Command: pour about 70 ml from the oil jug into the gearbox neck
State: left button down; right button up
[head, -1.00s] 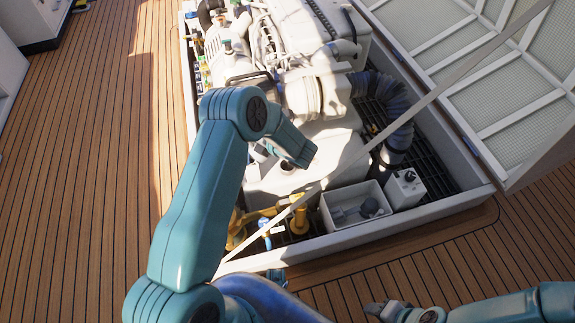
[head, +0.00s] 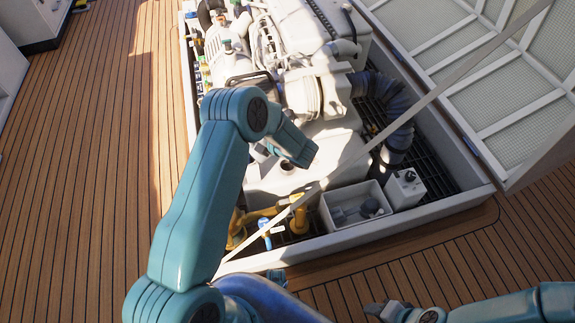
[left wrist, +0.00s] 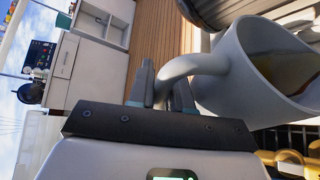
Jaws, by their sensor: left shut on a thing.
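The oil jug (left wrist: 235,75) is a pale grey-white jug with amber oil (left wrist: 285,68) showing inside its mouth, in the left wrist view. My left gripper (left wrist: 165,90) is shut on the jug's handle. That view is turned sideways, and the jug looks tilted; I cannot tell how far or whether oil is flowing. In the head view, my left arm reaches over the engine and hides the gripper and most or all of the jug. A dark round opening (head: 286,166) shows in the pale casing below the forearm; I cannot tell whether it is the gearbox neck. My right gripper (head: 376,309) is low in the head view, its jaws unclear.
The white engine (head: 315,90) fills the open hatch. A corrugated grey hose (head: 397,140) runs along its right side. Yellow pipes (head: 300,218), an open bin (head: 332,222) and a small white box (head: 404,190) lie near the hatch's front rim. The deck (head: 95,180) to the left is clear.

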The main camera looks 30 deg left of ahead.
pick_arm(q)
jog(key=shift+r, duration=0.15)
jog(key=shift+s+a+n+p, duration=0.25)
jog(key=shift+s+n+p, duration=0.25)
jog(key=shift+s, duration=0.1)
jog(key=f+b, duration=0.2)
jog(key=n+t, duration=0.1)
jog(key=shift+s+a+f+h+b, duration=0.1)
jog(key=shift+s+f+h+b, duration=0.2)
jog(key=shift+f+b, duration=0.1)
jog(key=shift+r, duration=0.3)
jog(key=shift+w+p, duration=0.15)
jog(key=shift+p, duration=0.2)
jog(key=shift+r, duration=0.1)
